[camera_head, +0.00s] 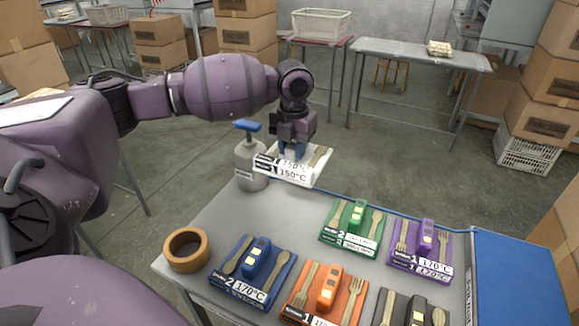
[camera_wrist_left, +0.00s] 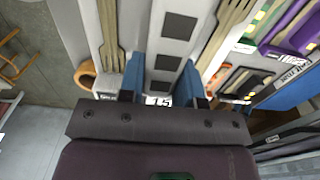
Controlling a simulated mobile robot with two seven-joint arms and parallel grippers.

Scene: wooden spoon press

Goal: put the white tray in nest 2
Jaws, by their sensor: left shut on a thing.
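The white tray (camera_head: 291,175), labelled 150°C with a 1, hangs from my left gripper (camera_head: 292,151) at the back left of the table. In the left wrist view, the blue fingers (camera_wrist_left: 161,78) are shut on the tray's middle handle (camera_wrist_left: 165,50), with wooden utensils on both sides. The tray seems above the tabletop, beside a grey bottle. On the table sit a blue tray (camera_head: 273,288) with a 2, a green tray (camera_head: 352,243) with a 2, an orange tray (camera_head: 302,313) with a 1 and a purple tray (camera_head: 408,263) with a 1. I cannot make out nest 2. My right gripper is not in view.
The grey bottle with a blue top (camera_head: 247,160) stands just left of the held tray. A tape roll (camera_head: 186,250) lies at the table's left edge. A dark tray (camera_head: 402,299) sits front right. A blue panel (camera_head: 515,280) lies at the right. The tabletop's left middle (camera_head: 240,215) is clear.

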